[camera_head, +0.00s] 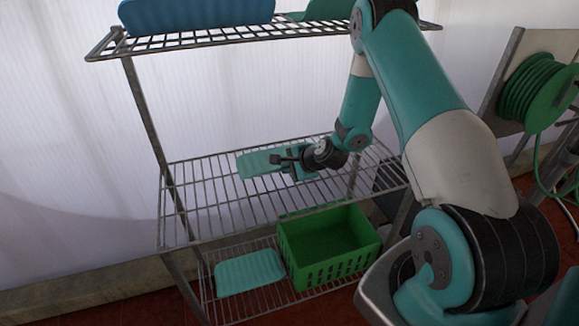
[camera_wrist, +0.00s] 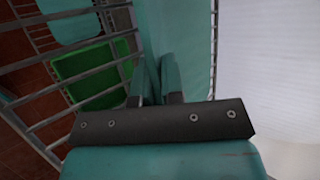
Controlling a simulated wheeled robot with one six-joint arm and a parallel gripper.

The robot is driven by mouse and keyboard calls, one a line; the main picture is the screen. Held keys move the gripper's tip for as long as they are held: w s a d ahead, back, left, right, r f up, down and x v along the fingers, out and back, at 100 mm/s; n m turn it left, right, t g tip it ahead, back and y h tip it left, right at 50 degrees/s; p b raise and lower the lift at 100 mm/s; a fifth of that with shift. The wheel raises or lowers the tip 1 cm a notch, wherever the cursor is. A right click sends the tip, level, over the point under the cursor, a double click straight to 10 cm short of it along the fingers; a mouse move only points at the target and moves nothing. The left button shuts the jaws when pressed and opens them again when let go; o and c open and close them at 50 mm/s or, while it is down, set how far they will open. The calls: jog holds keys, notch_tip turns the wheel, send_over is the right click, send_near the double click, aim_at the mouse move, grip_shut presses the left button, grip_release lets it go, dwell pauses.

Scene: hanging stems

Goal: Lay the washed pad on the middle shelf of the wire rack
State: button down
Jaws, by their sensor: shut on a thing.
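My gripper (camera_head: 290,160) is shut on a flat teal pad (camera_head: 258,161), which reaches out to the left from the jaws over the back part of the middle shelf (camera_head: 215,206). In the wrist view the pad (camera_wrist: 190,28) shows beyond my gripper's fingers (camera_wrist: 158,82), with shelf wires to its left. The shelf is bare wire apart from the pad and gripper over it. I cannot tell whether the pad touches the wires. The jaws and wrist hide its right end in the head view.
The bottom shelf holds another teal pad (camera_head: 250,272) and a green crate (camera_head: 330,245). The top shelf bears a blue item (camera_head: 195,14) and a green one (camera_head: 318,9). Rack posts (camera_head: 148,120) stand at the sides. A green hose reel (camera_head: 538,92) is at right.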

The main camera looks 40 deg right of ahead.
jog(key=c, duration=1.2)
grip_release()
jog(key=shift+c, duration=0.2)
jog(key=b+v, duration=0.3)
jog(key=v, duration=0.8)
jog(key=s+a+r+n+g+y, duration=0.2)
jog(key=s+a+r+n+g, duration=0.15)
jog(key=a+r+n, duration=0.4)
jog(key=s+a+r+n+g+y, duration=0.2)
jog(key=s+a+r+n, duration=0.45)
jog(key=a, duration=0.65)
jog(key=s+a+r+n+g+h, duration=0.1)
jog(key=s+a+n+g, duration=0.1)
jog(key=s+n, duration=0.4)
jog(key=s+a+r+n+g+h, duration=0.1)
jog(key=s+a+r+n+g, duration=0.1)
jog(key=s+n, duration=0.4)
jog(key=shift+s+a+r+n, duration=0.3)
jog(key=shift+s+a, duration=0.3)
jog(key=shift+a, duration=0.2)
